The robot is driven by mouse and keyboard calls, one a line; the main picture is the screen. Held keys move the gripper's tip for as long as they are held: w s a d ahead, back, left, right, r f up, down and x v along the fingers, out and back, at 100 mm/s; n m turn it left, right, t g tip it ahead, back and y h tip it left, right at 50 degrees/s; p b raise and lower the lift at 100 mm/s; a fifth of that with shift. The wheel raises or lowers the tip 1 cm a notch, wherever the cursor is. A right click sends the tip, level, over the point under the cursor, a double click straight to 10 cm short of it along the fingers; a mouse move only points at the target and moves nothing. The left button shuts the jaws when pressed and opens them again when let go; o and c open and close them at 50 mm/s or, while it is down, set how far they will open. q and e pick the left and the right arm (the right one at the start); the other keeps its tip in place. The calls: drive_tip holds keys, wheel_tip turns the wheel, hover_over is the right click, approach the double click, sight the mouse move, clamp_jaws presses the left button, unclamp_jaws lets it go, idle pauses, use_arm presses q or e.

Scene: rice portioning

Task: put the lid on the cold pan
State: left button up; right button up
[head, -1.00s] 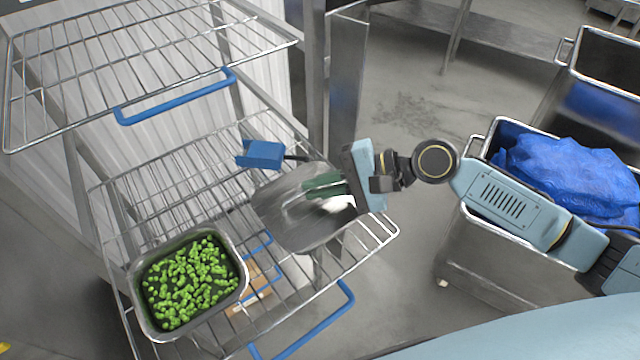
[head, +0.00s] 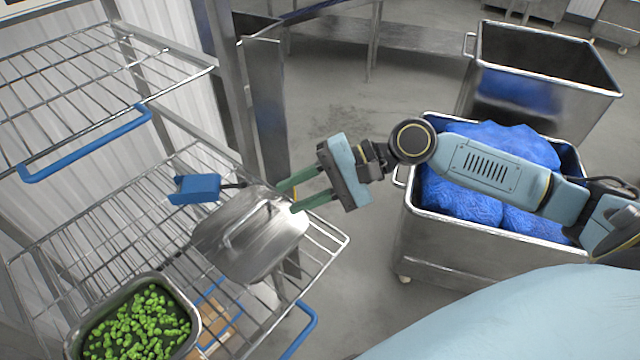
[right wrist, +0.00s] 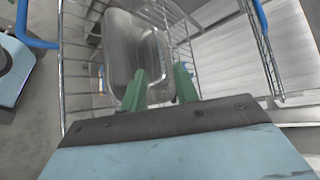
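A shiny steel lid (head: 268,248) with a bar handle (head: 248,224) lies at the front right of the middle wire shelf. What is under it is mostly hidden; a darker metal edge shows at its left, and I cannot tell whether the lid is fully seated on a pan. My right gripper (head: 287,197) is open and empty, its two green fingers pointing at the lid from the right, clear of the handle. In the right wrist view the lid (right wrist: 128,45) lies just beyond the spread fingers (right wrist: 158,78). My left gripper is not in view.
A pan of green vegetables (head: 193,312) stands on the same shelf (head: 95,240), front left. A blue box-shaped piece on a dark stem (head: 195,188) is behind the lid. An upper shelf (head: 60,90) overhangs. A steel bin with blue bags (head: 480,245) is right, under my arm.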

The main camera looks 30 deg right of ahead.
drive_tip(key=shift+v, duration=2.25)
